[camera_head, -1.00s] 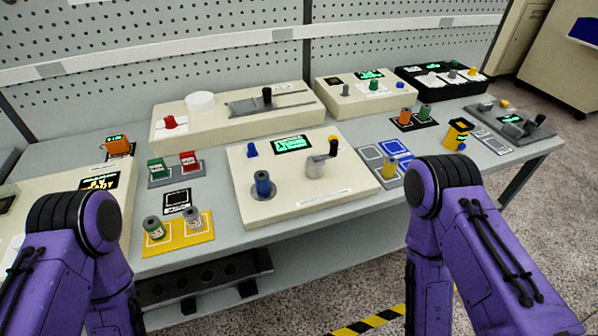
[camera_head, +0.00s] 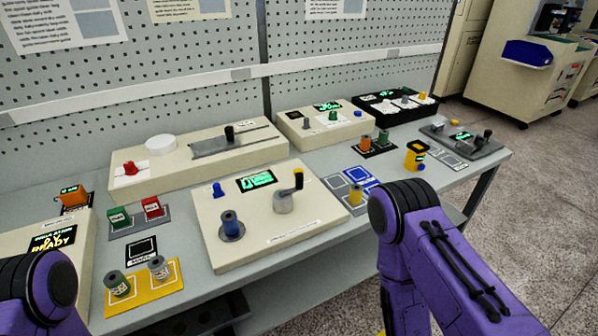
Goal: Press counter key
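The middle cream winding machine (camera_head: 268,238) has a green-lit display (camera_head: 257,181), a small blue knob or key (camera_head: 218,190), a blue spool (camera_head: 231,225) on a round base and a grey crank (camera_head: 285,201) with a yellow top. Which part is the counter key, I cannot tell. Other small displays show on an orange device (camera_head: 73,198) at the left and on the cream box (camera_head: 326,126) at the back. My two purple arms show at the bottom left and lower right. Both grippers are outside the view.
A yellow tray (camera_head: 145,291) with two spools stands at the front left. Green and red blocks (camera_head: 135,213) stand behind it. A long cream unit (camera_head: 195,160) and a pegboard wall (camera_head: 180,75) are at the back. My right arm overlaps the table's front edge.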

